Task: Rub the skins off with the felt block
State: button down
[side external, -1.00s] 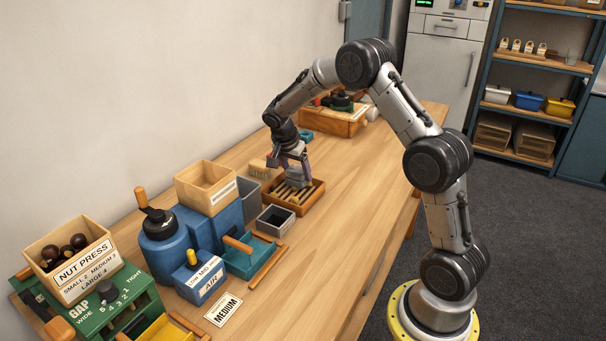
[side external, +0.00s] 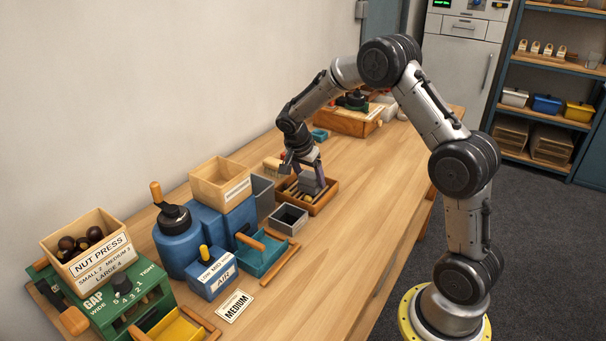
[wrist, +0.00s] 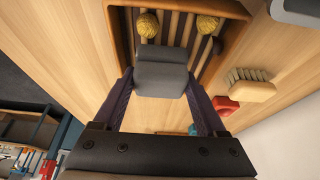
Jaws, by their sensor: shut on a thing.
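The grey felt block (wrist: 161,86) is between the two fingers of my gripper (wrist: 162,72), which is shut on it. In the side view my gripper (side external: 307,168) points down and the block (side external: 314,186) is low over the slatted wooden tray (side external: 322,208). The tray (wrist: 238,32) also shows in the wrist view. Two yellowish, wrinkled chestnuts (wrist: 147,24) (wrist: 207,23) lie on its slats, just beyond the block, one toward each side. I cannot tell whether the block touches the slats. Anything beneath the block is hidden.
A brush (side external: 273,168) lies close behind the tray. A grey open bin (side external: 289,219) stands just in front of it, near a teal tray (side external: 262,258). The nut press (side external: 95,260) and the blue air machine (side external: 210,275) fill the near left. The table's right side is bare.

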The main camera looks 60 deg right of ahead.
aim_at(310, 188)
jog(key=shift+s+a+f, duration=0.1)
jog(key=shift+s, duration=0.7)
jog(key=shift+a, duration=1.2)
jog(key=shift+w+a, duration=0.1)
jog(key=shift+a, duration=0.15)
notch_tip(310, 188, up, 8)
